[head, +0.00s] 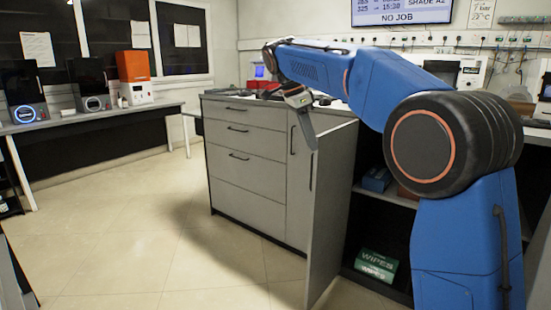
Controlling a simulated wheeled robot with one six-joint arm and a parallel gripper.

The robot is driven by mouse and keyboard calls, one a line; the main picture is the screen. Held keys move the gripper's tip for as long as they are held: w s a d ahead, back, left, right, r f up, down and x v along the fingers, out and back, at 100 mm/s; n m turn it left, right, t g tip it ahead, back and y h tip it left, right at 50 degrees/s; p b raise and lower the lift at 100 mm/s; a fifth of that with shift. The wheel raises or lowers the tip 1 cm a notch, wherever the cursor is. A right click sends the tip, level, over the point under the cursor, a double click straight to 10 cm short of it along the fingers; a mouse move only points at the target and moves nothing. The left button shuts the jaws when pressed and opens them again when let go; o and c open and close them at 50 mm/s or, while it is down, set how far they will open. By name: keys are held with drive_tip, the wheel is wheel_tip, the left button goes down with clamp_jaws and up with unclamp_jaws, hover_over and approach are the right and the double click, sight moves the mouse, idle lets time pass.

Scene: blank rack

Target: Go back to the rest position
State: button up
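My arm is blue and reaches from the right across the picture toward the grey cabinet. My gripper (303,122) is at its end, pointing down, at the front edge of the cabinet top, in line with the upper part of the cabinet front. It is small and seen from the side, so I cannot tell whether its fingers are open or shut. I see nothing clearly held in it. The task names no object.
The grey cabinet (245,166) has closed drawers and an open door (332,205) jutting forward just below my gripper. Inside stand a green wipes box (377,266) and a blue box (377,180). A bench (98,114) with machines stands left. The floor (135,245) is clear.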

drive_tip(key=s+d+f+n+t+y, duration=0.1)
drive_tip(key=s+d+f+n, duration=0.25)
drive_tip(key=s+d, duration=0.5)
drive_tip(key=s+d+f+n+t+y, duration=0.15)
drive_tip(key=s+d+n, duration=0.35)
drive_tip(key=s, duration=0.6)
drive_tip(key=s+d+f+n+t, duration=0.1)
drive_tip(key=s+d+f+n, duration=0.1)
drive_tip(key=s+f, duration=0.8)
drive_tip(key=s+d+f+n+t+y, duration=0.1)
drive_tip(key=s+d+f+n, duration=0.2)
drive_tip(key=s+f, duration=0.6)
drive_tip(key=shift+s+f+n, duration=0.4)
drive_tip(key=shift+s+n, duration=0.8)
drive_tip(key=shift+n, duration=0.05)
drive_tip(key=shift+y, duration=0.25)
